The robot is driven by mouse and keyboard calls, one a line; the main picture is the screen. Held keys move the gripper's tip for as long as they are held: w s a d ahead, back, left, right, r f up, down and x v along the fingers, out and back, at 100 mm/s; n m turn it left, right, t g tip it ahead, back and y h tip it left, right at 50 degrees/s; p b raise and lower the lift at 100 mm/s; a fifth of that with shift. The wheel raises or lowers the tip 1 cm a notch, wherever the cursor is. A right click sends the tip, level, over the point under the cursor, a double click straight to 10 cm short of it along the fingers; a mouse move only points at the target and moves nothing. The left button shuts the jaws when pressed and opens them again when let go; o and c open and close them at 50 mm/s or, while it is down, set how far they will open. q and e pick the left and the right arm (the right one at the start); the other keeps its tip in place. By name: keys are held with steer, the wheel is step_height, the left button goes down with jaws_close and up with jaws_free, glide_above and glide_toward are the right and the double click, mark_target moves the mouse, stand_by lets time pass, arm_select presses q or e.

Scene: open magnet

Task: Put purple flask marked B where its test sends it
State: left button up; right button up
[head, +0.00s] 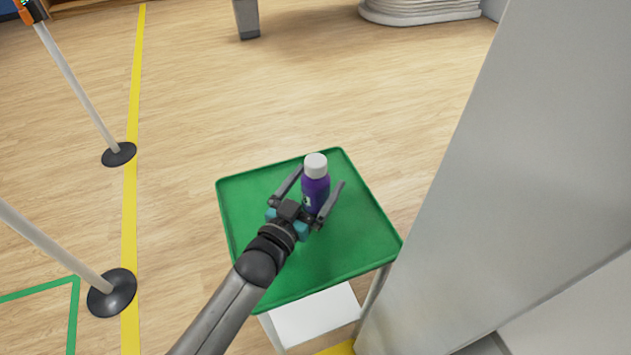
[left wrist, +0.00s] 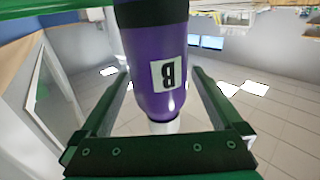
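The purple flask marked B (head: 315,190) has a white cap and stands upright on the green-topped stand (head: 352,245). My left gripper (head: 318,188) reaches over the stand from the lower left, with one finger on each side of the flask. In the left wrist view the flask (left wrist: 156,50) appears upside down, its white label with a black B facing the camera. Gaps show between the flask and both fingers, so the left gripper (left wrist: 155,78) is open. My right gripper is not in view.
A large grey-white panel (head: 520,180) rises close to the right of the stand. At the left, posts with round black bases (head: 112,293) stand along a yellow floor line (head: 130,220).

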mark_target(307, 192)
arm_select(q)
steer(key=shift+r, duration=0.2)
steer(key=p+v, duration=0.1)
steer(key=v, duration=0.6)
steer(key=shift+s+a+p, duration=0.15)
steer(key=shift+s+p, duration=0.15)
steer(key=shift+p, duration=0.05)
steer(key=shift+a+f, duration=0.1)
